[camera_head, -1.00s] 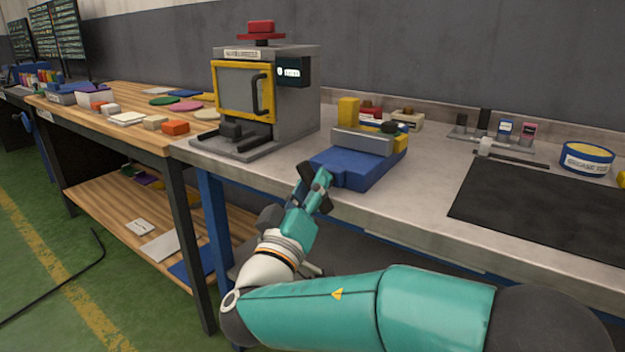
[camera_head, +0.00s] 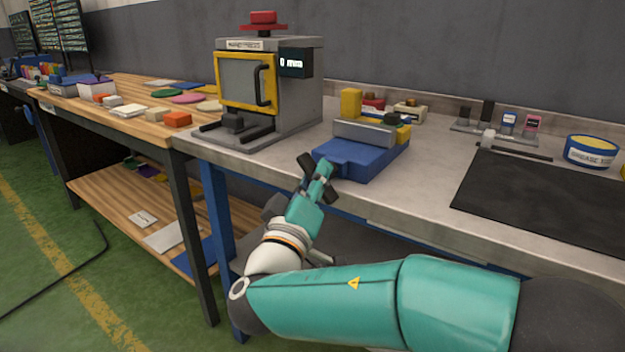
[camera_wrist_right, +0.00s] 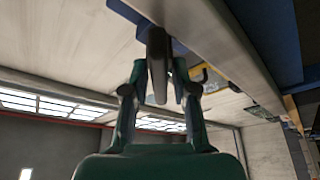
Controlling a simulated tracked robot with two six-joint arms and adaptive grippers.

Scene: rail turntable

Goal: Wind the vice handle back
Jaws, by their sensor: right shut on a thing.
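The vice (camera_head: 358,160) has a blue body and a grey jaw plate (camera_head: 364,133), and sits at the front edge of the grey bench. A yellow block (camera_head: 350,102) stands up behind the jaw plate. My right gripper (camera_head: 317,176) is at the vice's front end, just off the bench edge, shut on the vice handle. The handle is mostly hidden by the fingers in the head view. In the right wrist view, the dark handle bar (camera_wrist_right: 158,62) lies between the fingers of my right gripper (camera_wrist_right: 157,88). My left gripper is not in view.
A press (camera_head: 262,92) with a yellow-framed door and a "0 mm" display stands left of the vice. A black mat (camera_head: 545,195) and a grease tin (camera_head: 590,152) lie to the right. A wooden table (camera_head: 130,118) with coloured pieces stands at the left.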

